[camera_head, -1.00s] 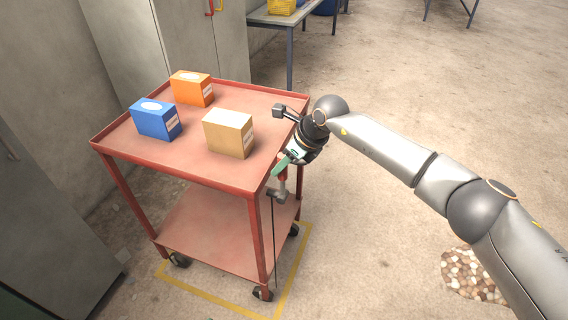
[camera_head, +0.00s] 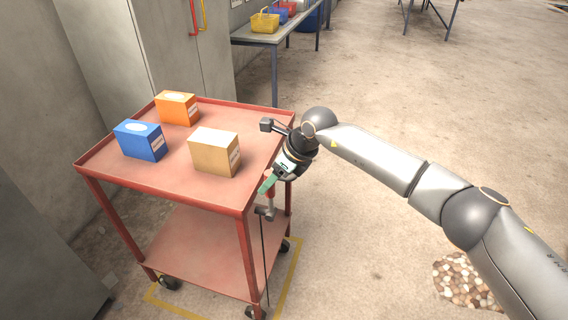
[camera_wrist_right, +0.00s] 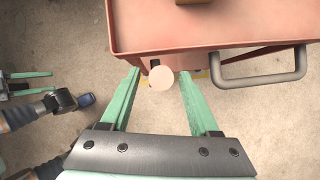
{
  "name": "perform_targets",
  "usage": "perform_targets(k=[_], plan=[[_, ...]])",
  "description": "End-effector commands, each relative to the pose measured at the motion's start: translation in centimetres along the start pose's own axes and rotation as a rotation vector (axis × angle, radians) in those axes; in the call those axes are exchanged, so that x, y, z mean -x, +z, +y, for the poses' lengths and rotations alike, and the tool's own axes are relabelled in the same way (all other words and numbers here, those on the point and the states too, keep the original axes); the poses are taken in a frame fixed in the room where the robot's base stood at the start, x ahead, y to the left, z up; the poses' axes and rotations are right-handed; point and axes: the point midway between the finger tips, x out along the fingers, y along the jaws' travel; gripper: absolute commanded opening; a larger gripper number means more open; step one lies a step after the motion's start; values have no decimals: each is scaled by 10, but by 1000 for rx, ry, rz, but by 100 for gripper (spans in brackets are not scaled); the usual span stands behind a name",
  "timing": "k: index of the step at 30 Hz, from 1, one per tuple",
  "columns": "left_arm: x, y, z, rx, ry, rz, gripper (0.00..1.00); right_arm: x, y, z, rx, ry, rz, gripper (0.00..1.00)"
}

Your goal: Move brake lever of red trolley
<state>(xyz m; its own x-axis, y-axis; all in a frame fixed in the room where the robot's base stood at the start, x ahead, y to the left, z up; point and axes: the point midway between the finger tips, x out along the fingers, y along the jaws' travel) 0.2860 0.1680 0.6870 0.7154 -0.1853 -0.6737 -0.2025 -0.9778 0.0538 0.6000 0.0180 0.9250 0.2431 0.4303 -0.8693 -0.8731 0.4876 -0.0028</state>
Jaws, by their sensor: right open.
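The red trolley (camera_head: 185,180) stands on the floor left of centre in the head view. My right gripper (camera_head: 265,186) is at that corner, just below the top tray. In the wrist view my right gripper (camera_wrist_right: 160,82) is open, its green fingers on either side of a round pale knob (camera_wrist_right: 161,78), apart from it. Another green-fingered gripper (camera_wrist_right: 25,85), seemingly my left, is cut off at the left edge.
Blue (camera_head: 140,140), orange (camera_head: 177,107) and tan (camera_head: 214,151) boxes stand on the top tray. A grey handle (camera_wrist_right: 258,82) juts from the trolley edge. Cabinets (camera_head: 140,50) stand behind left. A table (camera_head: 262,36) is at the back. Floor to the right is mostly clear.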

Motion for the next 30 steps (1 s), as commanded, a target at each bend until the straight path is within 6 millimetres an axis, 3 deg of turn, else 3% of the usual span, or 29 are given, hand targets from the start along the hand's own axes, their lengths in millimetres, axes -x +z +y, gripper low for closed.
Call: perform_targets(k=[9, 15, 21, 30], plan=[[-3, 4, 0, 0, 0, -1, 42, 67, -1, -1, 1, -5, -2, 62], [-5, 6, -1, 0, 0, -1, 42, 98, 0, -1, 0, -3, -1, 62], [-5, 7, -1, 0, 0, -1, 42, 110, 0, 0, -1, -1, 0, 62], [-5, 7, -1, 0, 0, -2, 42, 110, 0, 0, -1, -1, 0, 62]])
